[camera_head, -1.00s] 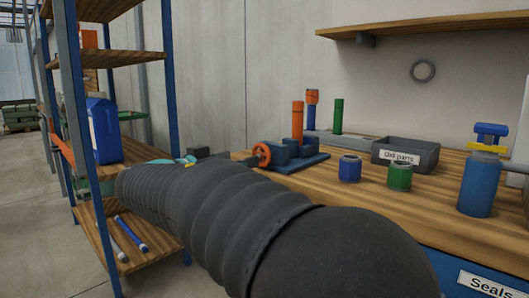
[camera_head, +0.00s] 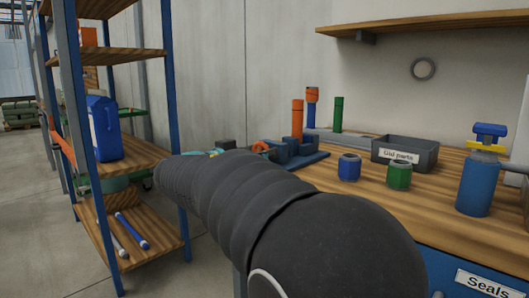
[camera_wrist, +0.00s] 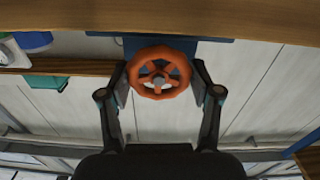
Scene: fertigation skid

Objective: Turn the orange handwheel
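The orange handwheel (camera_wrist: 159,73) is a spoked ring with a grey hub, upright and facing the wrist camera. In the head view the handwheel (camera_head: 261,147) shows only in part above my arm, at the left end of the blue fixture (camera_head: 300,150) on the bench. My gripper (camera_wrist: 160,82) has its two fingers spread wide, one on each side of the wheel's rim. The gaps at the rim are very small, and I cannot tell whether the pads touch it. In the head view my arm hides most of the gripper.
On the wooden bench (camera_head: 450,185) stand a blue jar (camera_head: 349,168), a green jar (camera_head: 399,176), a grey parts bin (camera_head: 405,152) and a blue bottle (camera_head: 478,185). A blue-framed shelf (camera_head: 130,155) stands to the left. A wall shelf (camera_head: 440,24) hangs above.

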